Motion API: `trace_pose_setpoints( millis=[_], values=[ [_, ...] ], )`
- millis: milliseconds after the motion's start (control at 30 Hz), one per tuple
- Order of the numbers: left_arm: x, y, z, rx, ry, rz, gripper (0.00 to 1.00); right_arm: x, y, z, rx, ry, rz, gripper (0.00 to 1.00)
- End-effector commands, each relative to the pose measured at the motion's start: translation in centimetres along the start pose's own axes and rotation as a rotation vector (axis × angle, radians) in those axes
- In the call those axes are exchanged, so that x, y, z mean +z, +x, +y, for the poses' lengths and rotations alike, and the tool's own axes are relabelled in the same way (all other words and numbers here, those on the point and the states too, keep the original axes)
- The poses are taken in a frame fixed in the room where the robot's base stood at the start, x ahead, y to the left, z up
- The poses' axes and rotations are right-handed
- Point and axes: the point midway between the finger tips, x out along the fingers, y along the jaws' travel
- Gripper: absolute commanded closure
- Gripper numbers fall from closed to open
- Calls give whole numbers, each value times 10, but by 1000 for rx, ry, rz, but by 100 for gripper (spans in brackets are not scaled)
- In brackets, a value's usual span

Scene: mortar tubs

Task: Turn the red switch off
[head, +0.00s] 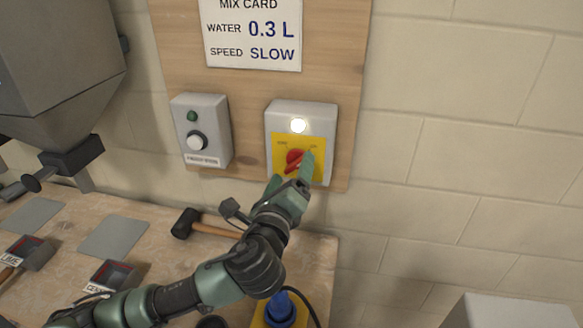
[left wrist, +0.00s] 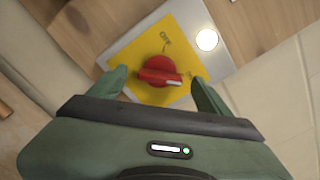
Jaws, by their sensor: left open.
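The red switch (head: 294,160) is a rotary knob on a yellow plate on a grey wall box. It also shows in the left wrist view (left wrist: 158,72). The white mark on its handle points towards the right-hand label, which appears to read ON; the other label looks like OFF. The round lamp (head: 298,125) above it is lit. My left gripper (head: 291,171) is open, with its fingertips on either side of the knob, close to the plate. In the left wrist view, the knob sits between and slightly beyond the fingertips; I cannot tell whether they touch it. My right gripper is not in view.
A mix card (head: 252,50) hangs above. The wall on the right is clear.

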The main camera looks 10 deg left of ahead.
Motion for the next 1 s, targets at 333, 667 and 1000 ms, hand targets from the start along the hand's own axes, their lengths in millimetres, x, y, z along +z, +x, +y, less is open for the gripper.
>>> trace_pose_setpoints(
  millis=[333,667,1000],
  values=[
    [0,8,0,-1,-2,1,22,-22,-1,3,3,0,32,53],
    [0,8,0,0,-2,1,84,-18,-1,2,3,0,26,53],
    [-1,8,1,2,-86,2,84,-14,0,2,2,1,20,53]
  ],
)
